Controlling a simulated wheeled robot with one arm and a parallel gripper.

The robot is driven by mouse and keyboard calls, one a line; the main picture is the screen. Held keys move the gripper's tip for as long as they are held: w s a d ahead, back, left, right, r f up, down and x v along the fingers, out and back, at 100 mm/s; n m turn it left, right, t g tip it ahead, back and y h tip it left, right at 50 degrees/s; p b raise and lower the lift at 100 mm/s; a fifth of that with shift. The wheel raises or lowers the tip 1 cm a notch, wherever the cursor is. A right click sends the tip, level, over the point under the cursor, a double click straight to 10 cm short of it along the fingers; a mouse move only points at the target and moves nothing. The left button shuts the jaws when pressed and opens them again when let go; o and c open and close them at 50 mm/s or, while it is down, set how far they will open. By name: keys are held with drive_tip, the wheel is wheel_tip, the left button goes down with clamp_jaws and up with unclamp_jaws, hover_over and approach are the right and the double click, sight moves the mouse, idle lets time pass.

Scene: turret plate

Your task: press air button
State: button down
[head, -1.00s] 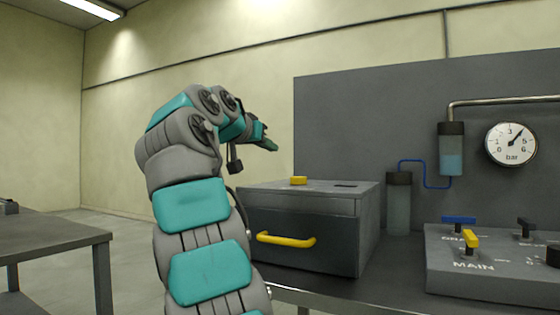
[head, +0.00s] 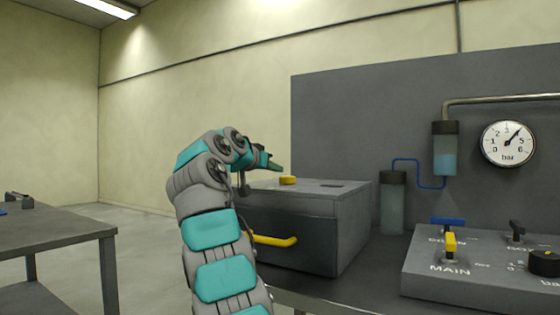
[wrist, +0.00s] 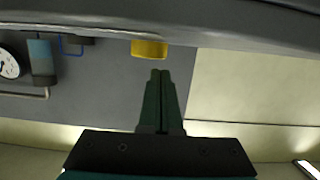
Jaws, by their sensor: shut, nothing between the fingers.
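A yellow button (head: 288,180) sits on the top of a grey box (head: 310,206). No label shows on it. In the wrist view the yellow button (wrist: 149,49) is just beyond my fingertips, with a gap between in the picture. My gripper (head: 279,167) is shut and empty, its tips slightly above and left of the button in the head view. In the wrist view my gripper (wrist: 160,73) has its two dark green fingers together. I see no contact with the button.
The box has a yellow handle (head: 274,240) in front. A control panel (head: 470,284) with a yellow MAIN lever (head: 450,244), a blue lever and a black knob stands to the right. A gauge (head: 508,143) and piping are on the grey backboard. A side table (head: 60,233) is at left.

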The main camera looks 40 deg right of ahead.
drive_tip(key=shift+f, duration=0.3)
